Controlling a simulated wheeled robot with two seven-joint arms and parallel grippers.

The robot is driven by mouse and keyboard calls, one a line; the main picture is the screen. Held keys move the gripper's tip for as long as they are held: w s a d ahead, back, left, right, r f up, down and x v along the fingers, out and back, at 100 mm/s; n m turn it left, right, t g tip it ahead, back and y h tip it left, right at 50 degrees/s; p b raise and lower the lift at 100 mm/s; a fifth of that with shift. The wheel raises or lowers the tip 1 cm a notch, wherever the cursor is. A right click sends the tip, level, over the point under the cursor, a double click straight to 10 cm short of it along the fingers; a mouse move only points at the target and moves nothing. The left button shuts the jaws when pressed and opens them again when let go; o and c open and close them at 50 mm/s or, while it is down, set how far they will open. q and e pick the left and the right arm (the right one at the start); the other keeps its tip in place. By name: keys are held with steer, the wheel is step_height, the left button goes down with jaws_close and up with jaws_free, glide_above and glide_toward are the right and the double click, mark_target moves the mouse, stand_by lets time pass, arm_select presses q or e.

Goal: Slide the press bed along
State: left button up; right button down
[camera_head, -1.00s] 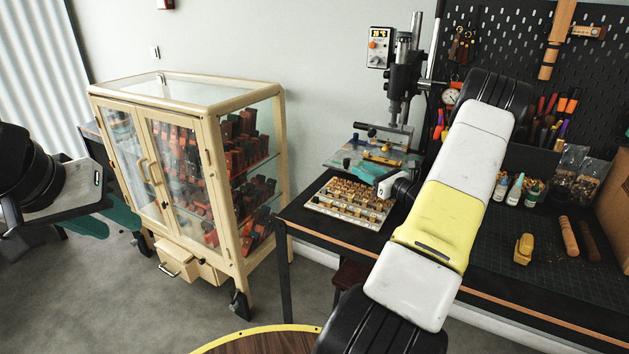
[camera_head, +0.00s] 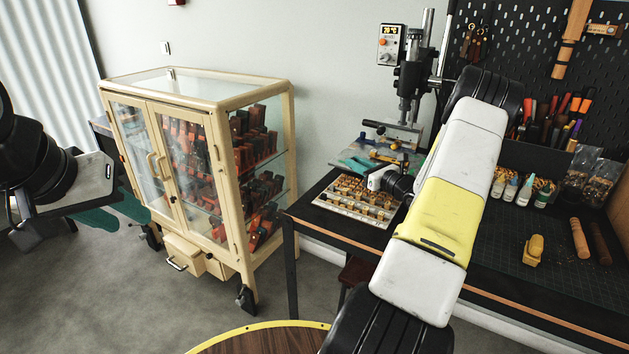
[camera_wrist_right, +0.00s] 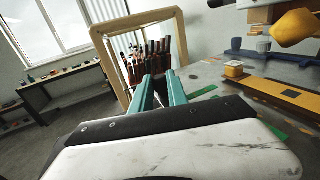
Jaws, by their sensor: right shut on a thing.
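The stamping press (camera_head: 412,85) stands at the back of the black bench. Its flat bed (camera_head: 347,172) lies under the press head with coloured pieces on it. My right gripper (camera_head: 352,163) reaches over the left part of the bed, and its wrist hides some of it. In the right wrist view its teal fingers (camera_wrist_right: 160,85) are close together, shut at the bed; the exact contact is hard to see. The bed top also shows in the right wrist view (camera_wrist_right: 215,75). My left gripper (camera_head: 112,212) hangs at the far left, away from the press, fingers apart and empty.
A tray of brass stamps (camera_head: 350,208) lies just in front of the bed. A glass cabinet (camera_head: 200,160) stands left of the bench. Bottles (camera_head: 512,190) and a yellow block (camera_head: 533,250) are on the right of the bench. A round wooden table (camera_head: 265,342) is in the foreground.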

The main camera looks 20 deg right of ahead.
steer(key=shift+s+a+f, duration=0.2)
steer(key=shift+s+a, duration=2.5)
steer(key=shift+a, duration=0.25)
steer(key=shift+s+a+f, duration=0.2)
steer(key=shift+s+a, duration=2.45)
steer(key=shift+a, duration=0.3)
steer(key=c, duration=1.2)
jaws_free()
steer(key=shift+s, duration=0.1)
steer(key=v, duration=0.7)
steer(key=shift+s+r, duration=0.2)
steer(key=shift+s, duration=0.1)
steer(key=s+a+r+n+g+y, duration=0.3)
steer(key=s+a+r+n+g, duration=0.3)
steer(key=a+n, duration=0.4)
steer(key=s+a+r+n+g+y, duration=0.35)
steer(key=a+n+g, duration=0.4)
steer(key=a, duration=0.35)
steer(key=s+a+r+n+g+h, duration=0.1)
steer(key=s+a+n+g+h, duration=0.15)
steer(key=s+n, duration=0.3)
steer(key=s+d+r+n+t+h, duration=0.1)
steer(key=d+r+n+t+h, duration=0.4)
steer(key=r+n+h, duration=0.3)
steer(key=shift+s+d+n, duration=0.25)
steer(key=shift+d+n, duration=0.55)
